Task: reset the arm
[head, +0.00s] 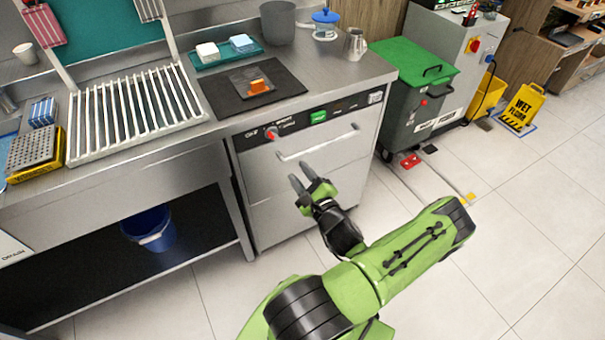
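My gripper (299,176) is at the end of my green and black arm, in the middle of the head view. Its two dark fingers point up and to the left, with a gap between them, and nothing shows between them. It appears in front of the grey appliance front with a bar handle (318,142); I cannot tell how far it is from that front. My arm is bent, with its elbow out to the right over the tiled floor. No orange juicer can be made out for certain.
A steel counter (215,125) carries a slatted rack (135,110), a dark mat (225,97) with a small orange item, a grey pot (278,24) and a metal jug (355,44). A green-lidded bin (412,65) and a yellow wet-floor sign (521,106) stand right.

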